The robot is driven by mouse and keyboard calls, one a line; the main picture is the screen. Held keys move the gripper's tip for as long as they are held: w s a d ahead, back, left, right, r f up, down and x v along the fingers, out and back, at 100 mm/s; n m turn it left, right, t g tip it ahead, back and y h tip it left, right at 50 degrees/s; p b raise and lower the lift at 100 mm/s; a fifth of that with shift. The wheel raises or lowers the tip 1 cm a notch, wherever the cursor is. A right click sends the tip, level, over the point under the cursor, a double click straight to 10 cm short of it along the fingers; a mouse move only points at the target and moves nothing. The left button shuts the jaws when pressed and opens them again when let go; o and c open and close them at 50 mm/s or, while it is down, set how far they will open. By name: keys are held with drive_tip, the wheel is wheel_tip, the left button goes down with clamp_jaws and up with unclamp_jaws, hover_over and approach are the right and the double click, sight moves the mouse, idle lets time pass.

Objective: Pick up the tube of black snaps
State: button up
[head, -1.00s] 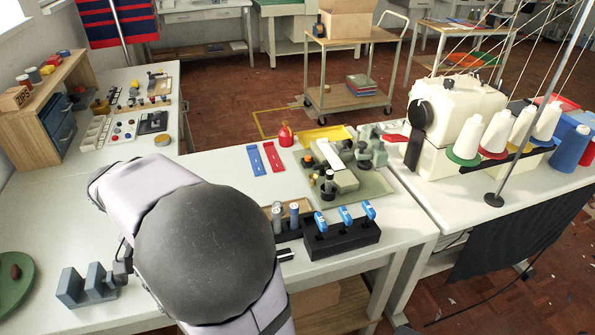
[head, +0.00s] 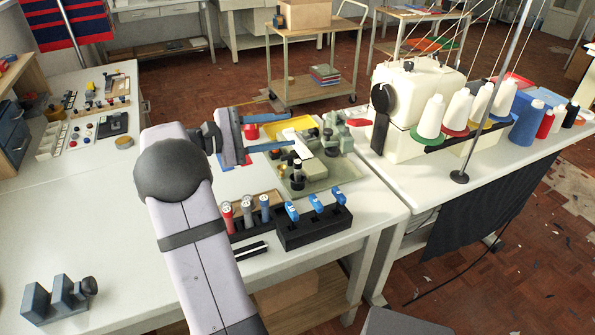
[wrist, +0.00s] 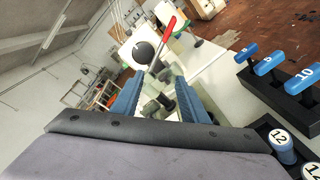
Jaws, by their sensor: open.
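I cannot tell which holds black snaps. In the wrist view, a tube top marked 12 (wrist: 281,141) shows at the lower right, with another cut off by the corner. My gripper (head: 288,131) is open, with blue fingers, raised beyond the tubes and pointing right toward the press. In the wrist view, nothing is between its fingers (wrist: 158,88).
A black block (head: 318,230) with several blue-handled tools stands right of the tubes. A green base (head: 325,182) with a small press is behind them. A dark grey stepped block (head: 55,298) sits front left.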

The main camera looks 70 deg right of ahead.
sight(298, 173)
drive_tip(key=f+n+p, duration=0.1)
drive_tip(key=f+n, duration=0.2)
drive_tip(key=f, duration=0.1)
drive_tip(key=f+n+p, duration=0.1)
drive_tip(key=f+n, duration=0.3)
drive_tip(key=s+f+n+h+p, duration=0.1)
drive_tip(key=f+n, duration=0.2)
drive_tip(key=f, duration=0.1)
drive_tip(key=shift+d+g, duration=0.4)
drive_tip(key=shift+s+d, duration=0.45)
drive_tip(key=shift+d, duration=0.05)
drive_tip(key=shift+s+d+p, duration=0.3)
drive_tip(key=shift+s+p, duration=0.05)
drive_tip(key=shift+p+x, duration=0.55)
drive_tip(key=shift+x, duration=2.1)
drive_tip(key=shift+w, duration=0.1)
clamp_jaws()
